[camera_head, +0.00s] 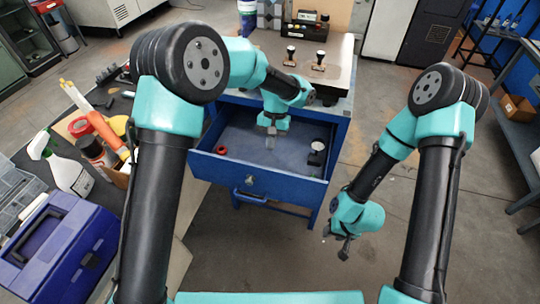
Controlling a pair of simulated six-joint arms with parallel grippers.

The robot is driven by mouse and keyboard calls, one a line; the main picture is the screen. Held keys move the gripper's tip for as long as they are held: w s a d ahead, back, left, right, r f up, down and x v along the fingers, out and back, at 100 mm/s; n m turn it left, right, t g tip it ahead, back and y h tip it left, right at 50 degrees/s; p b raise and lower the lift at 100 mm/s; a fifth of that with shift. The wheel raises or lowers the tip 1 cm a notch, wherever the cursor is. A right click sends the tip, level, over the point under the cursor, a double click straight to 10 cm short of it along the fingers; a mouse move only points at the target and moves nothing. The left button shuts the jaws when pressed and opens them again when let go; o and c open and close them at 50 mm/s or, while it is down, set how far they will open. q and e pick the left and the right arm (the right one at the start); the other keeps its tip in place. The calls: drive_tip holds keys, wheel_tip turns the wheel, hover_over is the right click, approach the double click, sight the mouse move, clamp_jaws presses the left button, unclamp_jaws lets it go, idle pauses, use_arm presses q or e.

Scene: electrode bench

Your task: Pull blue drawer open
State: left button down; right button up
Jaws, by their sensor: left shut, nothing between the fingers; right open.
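The blue drawer (240,170) stands open below the bench top, its front panel toward me. A handle (250,196) runs across the lower front, with a small round metal piece above it. Inside the drawer lie a red ring-shaped object (221,150) and a dark item with a white round top (317,147). My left gripper (270,143) is shut and empty, pointing down over the open drawer, apart from the handle. My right gripper (336,244) is open and empty, low to the right of the drawer over the floor.
The bench top (335,72) holds two stamp-like items with dark knobs (320,57) and a black box (304,26). On the left, a table carries a blue toolbox (60,245), a spray bottle (68,170), tape and cans. Floor to the right of the drawer is clear.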

use_arm(q)
drive_tip(key=shift+v, duration=2.4)
drive_tip(key=shift+a, duration=0.1)
